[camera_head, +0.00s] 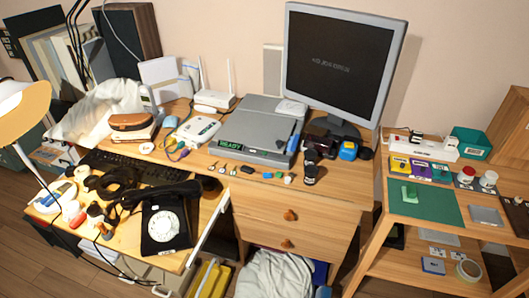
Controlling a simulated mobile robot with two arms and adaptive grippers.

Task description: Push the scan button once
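A grey flatbed machine (256,126), which looks like the scanner, sits on the desk below the monitor. A small green display (229,145) on its front edge reads READY. A blue piece (293,143) shows at its right front corner; I cannot tell whether it is a button. No scan button can be made out clearly at this size. Neither of my grippers can be seen in the head view.
A monitor (343,62) stands behind the scanner. Small items (262,175) line the desk edge in front of it. A black dial phone (164,222) sits on the lower left surface. A white router (214,98) is left of the scanner. A shelf unit (376,240) stands right.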

